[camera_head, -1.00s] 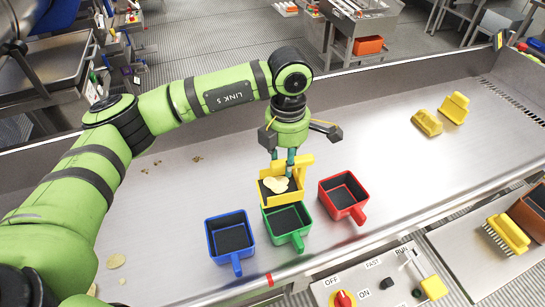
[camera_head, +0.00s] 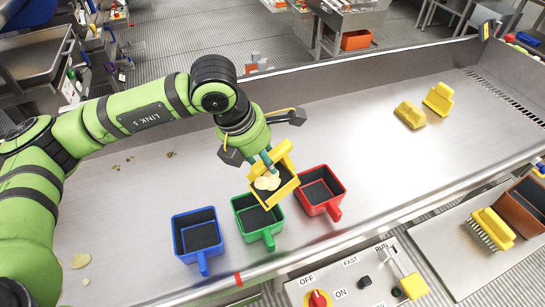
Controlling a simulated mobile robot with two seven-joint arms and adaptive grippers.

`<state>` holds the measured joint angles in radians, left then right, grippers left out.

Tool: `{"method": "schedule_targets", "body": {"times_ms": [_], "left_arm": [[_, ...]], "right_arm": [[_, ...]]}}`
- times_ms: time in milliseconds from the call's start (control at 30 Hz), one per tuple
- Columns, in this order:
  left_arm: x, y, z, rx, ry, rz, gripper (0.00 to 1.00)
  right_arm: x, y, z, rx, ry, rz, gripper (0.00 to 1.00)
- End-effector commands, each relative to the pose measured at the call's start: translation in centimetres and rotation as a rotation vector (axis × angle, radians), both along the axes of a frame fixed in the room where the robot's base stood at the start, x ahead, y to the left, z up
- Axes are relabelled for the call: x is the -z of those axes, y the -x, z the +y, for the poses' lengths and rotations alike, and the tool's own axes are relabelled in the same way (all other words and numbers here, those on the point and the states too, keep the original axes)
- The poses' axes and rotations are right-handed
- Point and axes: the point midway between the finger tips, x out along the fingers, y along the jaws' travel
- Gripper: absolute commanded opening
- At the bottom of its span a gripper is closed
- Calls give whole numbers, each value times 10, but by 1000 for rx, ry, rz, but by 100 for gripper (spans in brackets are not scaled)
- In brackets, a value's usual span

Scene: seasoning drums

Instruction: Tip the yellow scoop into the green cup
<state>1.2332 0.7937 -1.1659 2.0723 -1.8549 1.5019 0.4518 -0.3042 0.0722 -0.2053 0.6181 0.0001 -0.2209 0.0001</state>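The yellow scoop (camera_head: 284,189) is tilted above the cups, over the gap between the green and red ones. Pale chip-like pieces (camera_head: 267,181) lie on its dark inside. My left gripper (camera_head: 269,163) is shut on the scoop at its raised yellow back part. The green cup (camera_head: 252,233) stands upright on the metal surface, between the blue cup (camera_head: 181,243) and the red cup (camera_head: 338,200). The scoop hides part of the green cup's upper right side. The inside of the green cup looks dark, with no chips visible. My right gripper is not in view.
Two yellow blocks or brushes (camera_head: 410,115) lie at the back right of the steel table (camera_head: 360,150). Loose chips (camera_head: 81,260) lie at the left. A control panel (camera_head: 340,280) is in front, with a yellow brush (camera_head: 493,229) at the right.

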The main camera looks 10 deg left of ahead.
Motion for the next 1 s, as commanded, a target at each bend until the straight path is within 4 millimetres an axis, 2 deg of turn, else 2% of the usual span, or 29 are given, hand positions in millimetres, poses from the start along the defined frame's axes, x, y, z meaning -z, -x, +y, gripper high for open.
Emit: {"method": "schedule_targets", "body": {"times_ms": [33, 133, 800, 1000], "left_arm": [[4, 6, 7, -2, 29, -35, 0], [2, 13, 14, -3, 89, -101, 0], [8, 31, 29, 0, 243, -263, 0], [7, 35, 34, -1, 281, -303, 0]], "right_arm": [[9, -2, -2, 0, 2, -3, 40], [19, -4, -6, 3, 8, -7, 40], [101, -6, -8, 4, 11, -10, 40], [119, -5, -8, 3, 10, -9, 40]]}}
